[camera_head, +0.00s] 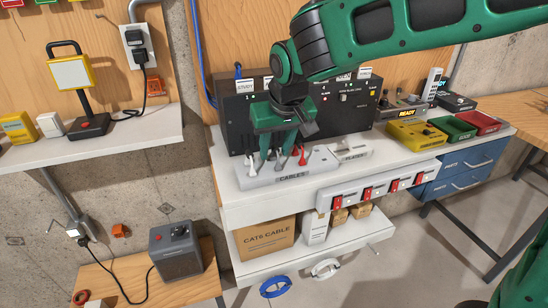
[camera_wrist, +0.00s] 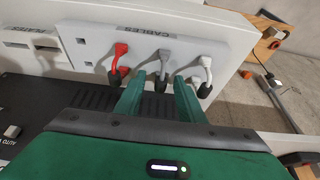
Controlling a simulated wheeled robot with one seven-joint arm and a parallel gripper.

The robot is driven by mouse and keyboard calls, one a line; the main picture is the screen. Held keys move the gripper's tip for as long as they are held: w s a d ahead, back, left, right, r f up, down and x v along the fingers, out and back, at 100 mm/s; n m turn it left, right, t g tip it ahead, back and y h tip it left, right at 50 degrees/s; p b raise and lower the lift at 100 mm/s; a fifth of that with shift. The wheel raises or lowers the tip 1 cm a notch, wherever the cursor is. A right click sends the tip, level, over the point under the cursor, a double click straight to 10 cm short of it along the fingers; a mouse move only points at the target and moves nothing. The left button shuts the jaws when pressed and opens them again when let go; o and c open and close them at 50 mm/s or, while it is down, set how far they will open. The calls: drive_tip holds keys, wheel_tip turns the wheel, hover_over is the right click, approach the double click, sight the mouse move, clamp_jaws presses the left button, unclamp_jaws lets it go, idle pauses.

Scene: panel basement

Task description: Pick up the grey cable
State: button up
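The grey cable (camera_wrist: 163,66) stands plugged in the middle of the white holder labelled CABLES (camera_wrist: 98,46), between a red cable (camera_wrist: 120,55) and a white cable (camera_wrist: 206,68). The holder (camera_head: 258,183) also shows in the head view on the white shelf. My gripper (camera_head: 277,152) points down over the holder. In the wrist view its two green fingers (camera_wrist: 158,92) are apart, one on each side of the grey cable. Whether they touch it, I cannot tell. The lower ends of the cables are partly hidden by my gripper.
A black panel box (camera_head: 235,125) stands behind the holder. A holder labelled PLATES (camera_head: 352,157) is beside it on the right. Red switches (camera_head: 367,193) line the shelf front. Cardboard boxes (camera_head: 265,238) sit below.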

sight(273, 148)
drive_tip(key=shift+c, duration=0.4)
clamp_jaws()
drive_tip(key=shift+r, duration=0.1)
drive_tip(key=shift+r, duration=0.45)
drive_tip(key=r, duration=0.2)
drive_tip(key=s+r, duration=0.1)
drive_tip(key=shift+a+r, duration=0.35)
drive_tip(key=shift+r, duration=0.05)
drive_tip(key=s+a+r, duration=0.5)
drive_tip(key=s+r, duration=0.1)
drive_tip(key=s, duration=0.3)
drive_tip(key=shift+a, duration=0.25)
